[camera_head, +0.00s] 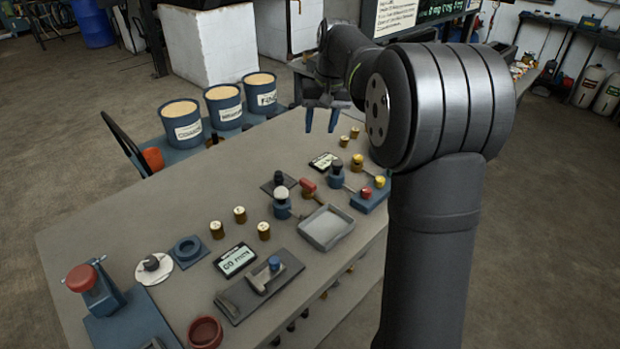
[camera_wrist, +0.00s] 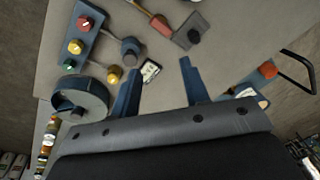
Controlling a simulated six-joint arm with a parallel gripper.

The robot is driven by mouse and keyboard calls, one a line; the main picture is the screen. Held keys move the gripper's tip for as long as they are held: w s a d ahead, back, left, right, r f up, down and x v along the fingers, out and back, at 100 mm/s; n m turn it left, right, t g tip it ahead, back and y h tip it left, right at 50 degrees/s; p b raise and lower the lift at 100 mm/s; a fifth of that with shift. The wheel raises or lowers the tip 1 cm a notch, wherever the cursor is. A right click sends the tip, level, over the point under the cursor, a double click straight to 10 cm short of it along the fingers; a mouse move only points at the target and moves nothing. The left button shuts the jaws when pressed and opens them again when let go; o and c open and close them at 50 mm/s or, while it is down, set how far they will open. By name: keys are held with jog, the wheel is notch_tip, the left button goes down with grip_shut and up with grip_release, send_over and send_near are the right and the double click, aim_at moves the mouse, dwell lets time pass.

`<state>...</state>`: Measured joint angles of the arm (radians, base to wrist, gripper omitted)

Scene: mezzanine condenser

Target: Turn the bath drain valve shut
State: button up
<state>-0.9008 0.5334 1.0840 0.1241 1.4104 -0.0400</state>
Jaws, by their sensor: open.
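My gripper (camera_head: 321,118) is open and empty, high above the far end of the bench. Its two blue fingers (camera_wrist: 160,88) point over the bench top in the wrist view, apart from every fitting. A red handle (camera_head: 308,185) sits by a blue post with a pale top (camera_head: 281,208). A red handle on a brown lever (camera_wrist: 160,25) shows ahead of the fingers in the wrist view. A shallow grey tray (camera_head: 325,243) stands in front of these fittings. No readable label marks the drain valve, so I cannot tell which fitting it is.
A blue block with coloured knobs (camera_head: 370,200) lies at the bench's right edge; it also shows in the wrist view (camera_wrist: 88,38). Small brass pieces, a display (camera_head: 236,260) and a red-topped device (camera_head: 82,280) stand nearer. Labelled tubs (camera_head: 182,122) line the back left.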

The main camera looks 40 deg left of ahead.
aim_at(308, 182)
jog(key=a+f+n, duration=0.1)
jog(key=f+n, duration=0.1)
jog(key=f, duration=0.4)
jog(key=a+f+n+h, duration=0.1)
jog(key=f+n, duration=0.2)
jog(key=f, duration=0.4)
jog(key=a+f+n+h, duration=0.1)
jog(key=a+f+n, duration=0.1)
jog(key=f, duration=0.5)
jog(key=shift+s+a, duration=0.1)
jog(key=shift+s, duration=0.1)
grip_shut()
